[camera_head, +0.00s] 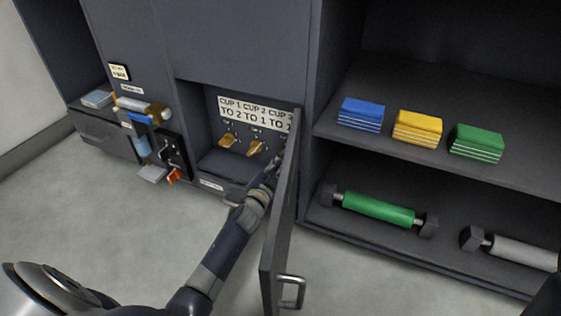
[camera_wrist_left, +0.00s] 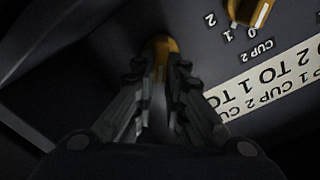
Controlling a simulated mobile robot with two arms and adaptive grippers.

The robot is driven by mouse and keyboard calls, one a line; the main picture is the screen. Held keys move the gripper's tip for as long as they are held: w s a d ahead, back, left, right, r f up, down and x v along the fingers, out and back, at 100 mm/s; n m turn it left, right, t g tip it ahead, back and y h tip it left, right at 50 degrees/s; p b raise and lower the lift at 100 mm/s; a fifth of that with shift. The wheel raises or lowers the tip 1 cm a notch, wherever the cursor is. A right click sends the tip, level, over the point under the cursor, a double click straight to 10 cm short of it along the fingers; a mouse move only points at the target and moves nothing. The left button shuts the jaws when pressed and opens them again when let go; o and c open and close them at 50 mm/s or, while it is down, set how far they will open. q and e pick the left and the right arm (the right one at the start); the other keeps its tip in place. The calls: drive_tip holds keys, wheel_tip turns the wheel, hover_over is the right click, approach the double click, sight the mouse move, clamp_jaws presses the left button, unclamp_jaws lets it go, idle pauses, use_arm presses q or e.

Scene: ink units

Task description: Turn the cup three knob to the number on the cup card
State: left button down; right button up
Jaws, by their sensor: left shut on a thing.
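The cup card (camera_head: 252,113) is on the back wall of an open recess. It reads CUP 1 TO 2, CUP 2 TO 1, CUP 3 TO, with its last number partly cut off by the open door. Two orange knobs show below it: the cup one knob (camera_head: 228,140) and the cup two knob (camera_head: 254,148). The cup three knob (camera_wrist_left: 161,46) is orange and sits between the fingertips of my left gripper (camera_wrist_left: 160,68), which is shut on it. In the head view my left gripper (camera_head: 272,172) is partly behind the door. The cup three dial numbers are hidden.
The open grey door (camera_head: 283,220) with a metal handle stands just right of my left arm. Left of the recess are a black panel (camera_head: 174,155) and several small fittings. The right shelf holds blue, yellow and green blocks (camera_head: 418,127), with a green roller (camera_head: 378,208) below.

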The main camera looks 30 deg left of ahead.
use_arm(q)
drive_tip(key=shift+d+f+m, duration=0.1)
drive_tip(key=shift+m, duration=0.6)
drive_tip(key=c, duration=1.6)
unclamp_jaws()
drive_tip(key=shift+c, duration=0.2)
drive_tip(key=s, duration=1.2)
drive_tip(key=shift+d, duration=0.4)
